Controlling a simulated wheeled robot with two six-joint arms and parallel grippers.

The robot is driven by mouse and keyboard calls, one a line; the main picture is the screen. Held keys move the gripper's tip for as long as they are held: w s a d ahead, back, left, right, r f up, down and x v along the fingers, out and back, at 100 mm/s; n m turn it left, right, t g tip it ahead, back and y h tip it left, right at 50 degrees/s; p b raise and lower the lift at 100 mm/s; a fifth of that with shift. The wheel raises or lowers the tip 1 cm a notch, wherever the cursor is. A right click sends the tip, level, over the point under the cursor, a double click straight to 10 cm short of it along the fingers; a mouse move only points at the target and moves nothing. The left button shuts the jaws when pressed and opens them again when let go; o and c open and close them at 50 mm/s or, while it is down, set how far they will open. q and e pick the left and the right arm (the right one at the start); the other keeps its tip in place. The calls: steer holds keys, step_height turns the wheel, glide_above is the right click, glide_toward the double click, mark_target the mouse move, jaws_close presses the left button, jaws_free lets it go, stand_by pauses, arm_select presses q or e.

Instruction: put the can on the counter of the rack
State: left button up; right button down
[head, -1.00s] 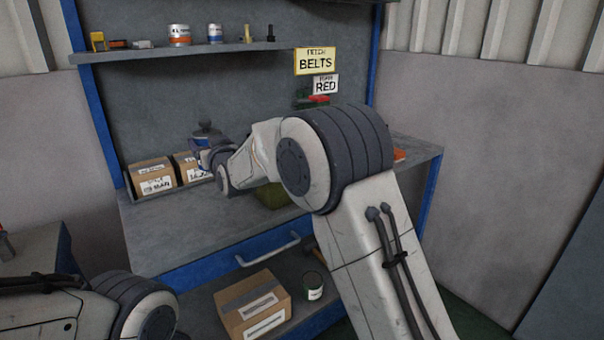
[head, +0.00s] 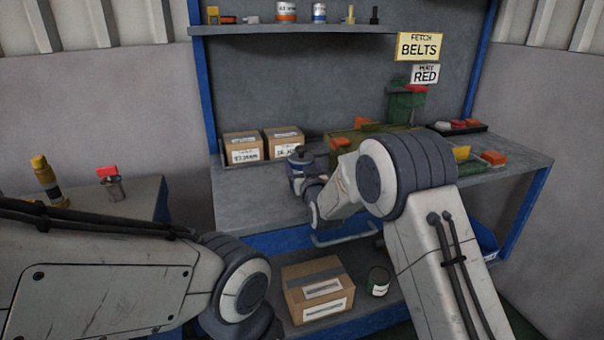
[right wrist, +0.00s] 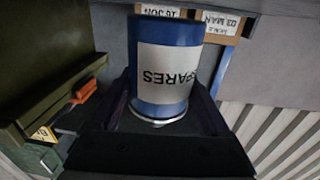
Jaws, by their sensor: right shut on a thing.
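The can (head: 297,163) is blue with a dark lid, and its white label reads SPARES in the right wrist view (right wrist: 166,75). My right gripper (head: 306,183) is shut on it, with a finger on either side in the right wrist view. The can is upright over the left part of the rack's grey counter (head: 240,198), in front of the two cardboard boxes. I cannot tell whether its base touches the counter. My left arm crosses the lower left of the head view; its gripper is out of view.
Two labelled boxes (head: 243,147) stand at the counter's back left. A green case (head: 345,143) and orange items lie to the right. The shelf (head: 290,29) overhead holds small cans. A lower shelf holds a carton (head: 318,287) and a dark green can (head: 378,281). The counter's front left is clear.

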step_height(320, 180, down, 2)
steer(key=shift+f, duration=0.1)
steer(key=shift+f, duration=0.1)
jaws_free()
steer(key=shift+f, duration=0.15)
steer(key=b+v, duration=0.1)
steer(key=v, duration=1.1)
